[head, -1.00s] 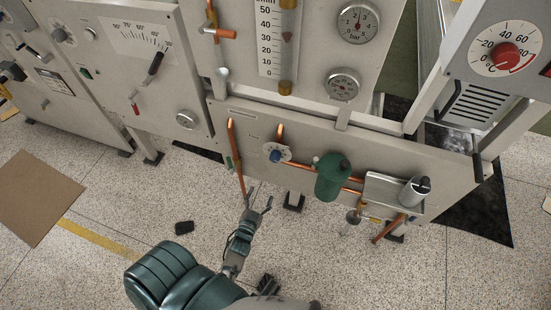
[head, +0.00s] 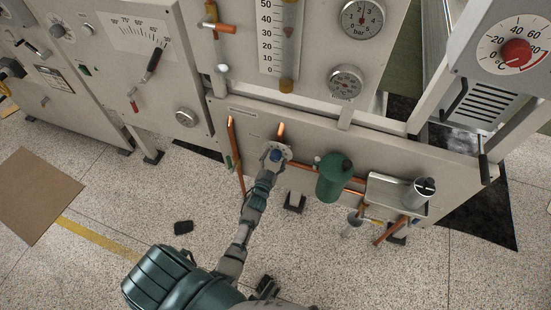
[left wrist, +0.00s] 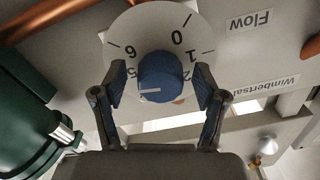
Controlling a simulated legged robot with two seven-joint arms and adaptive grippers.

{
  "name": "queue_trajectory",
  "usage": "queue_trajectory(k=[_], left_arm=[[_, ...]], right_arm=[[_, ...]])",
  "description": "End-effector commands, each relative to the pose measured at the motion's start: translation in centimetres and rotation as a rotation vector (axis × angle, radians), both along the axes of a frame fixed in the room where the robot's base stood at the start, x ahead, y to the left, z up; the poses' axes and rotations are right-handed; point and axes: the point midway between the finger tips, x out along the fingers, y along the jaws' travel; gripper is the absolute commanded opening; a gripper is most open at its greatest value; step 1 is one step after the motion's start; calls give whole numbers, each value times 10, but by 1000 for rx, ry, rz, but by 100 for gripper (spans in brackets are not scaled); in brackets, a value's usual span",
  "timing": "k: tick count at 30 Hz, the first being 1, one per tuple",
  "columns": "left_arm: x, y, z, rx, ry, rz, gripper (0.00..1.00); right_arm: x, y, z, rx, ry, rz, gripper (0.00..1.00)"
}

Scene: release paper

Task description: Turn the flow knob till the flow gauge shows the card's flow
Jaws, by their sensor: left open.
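The blue flow knob (head: 276,154) sits on a round white numbered dial on the lower panel. In the left wrist view the knob (left wrist: 163,78) shows a white mark at its lower left, beside a "Flow" label (left wrist: 250,21). My left gripper (left wrist: 158,82) is open, one finger on each side of the knob; I cannot tell whether they touch it. It also shows at the knob in the head view (head: 272,167). I cannot make out a card with a flow value.
Two round gauges (head: 362,19) sit above. A small black object (head: 183,227) lies on the floor.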

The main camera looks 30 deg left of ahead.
Motion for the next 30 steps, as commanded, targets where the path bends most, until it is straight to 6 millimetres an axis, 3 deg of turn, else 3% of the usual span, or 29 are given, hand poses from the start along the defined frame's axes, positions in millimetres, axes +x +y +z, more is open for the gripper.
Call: queue_trajectory(k=[10,16,18,23,30], left_arm=[[5,1,0,0,0,0,72],[4,1,0,-1,0,0,22],[4,1,0,-1,0,0,12],[5,0,2,-44,-11,-1,12],[5,0,3,-285,-68,0,12]], right_arm=[[0,0,2,0,2,0,0],[0,0,2,-1,2,-1,0],[0,0,2,-1,2,-1,0],[2,0,0,1,-4,0,0],[-2,1,-40,-1,13,5,0]])
